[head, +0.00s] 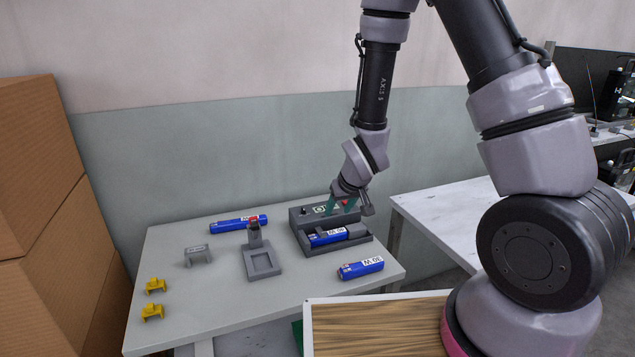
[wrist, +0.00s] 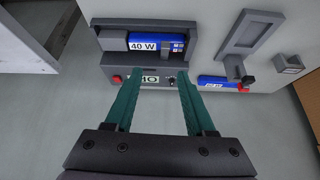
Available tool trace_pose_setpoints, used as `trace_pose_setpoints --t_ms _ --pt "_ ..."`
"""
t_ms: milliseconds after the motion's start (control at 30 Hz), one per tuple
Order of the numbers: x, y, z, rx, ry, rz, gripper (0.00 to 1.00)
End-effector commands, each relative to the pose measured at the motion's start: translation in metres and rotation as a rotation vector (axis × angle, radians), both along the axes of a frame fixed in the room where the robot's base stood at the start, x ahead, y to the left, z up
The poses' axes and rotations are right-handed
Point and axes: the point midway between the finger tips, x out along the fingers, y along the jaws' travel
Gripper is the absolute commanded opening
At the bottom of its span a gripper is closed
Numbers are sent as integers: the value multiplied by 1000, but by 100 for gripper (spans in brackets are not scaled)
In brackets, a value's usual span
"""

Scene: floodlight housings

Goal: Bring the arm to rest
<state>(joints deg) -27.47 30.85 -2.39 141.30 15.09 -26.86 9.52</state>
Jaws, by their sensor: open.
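My gripper (head: 343,206) is open, with teal fingers, above the back part of a dark grey device (head: 299,218) on the table. The device's red button (wrist: 117,78) also shows there. My arm reaches in from the upper right, bent down at the wrist.
On the table (head: 215,310) are a blue unit (head: 361,268) at front right, another (head: 232,225) at the back, a grey fixture (head: 261,264), a grey bracket (head: 198,255) and two yellow brackets (head: 154,286). Cardboard boxes (head: 35,170) stand left; another table (head: 440,212) stands right.

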Motion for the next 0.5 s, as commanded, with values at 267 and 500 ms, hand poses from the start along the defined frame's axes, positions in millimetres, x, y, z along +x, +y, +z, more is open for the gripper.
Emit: trace_pose_setpoints --t_ms 267,500 --pt "7 -45 123 101 1 -172 55" --pt "-26 -89 220 185 8 -300 55"
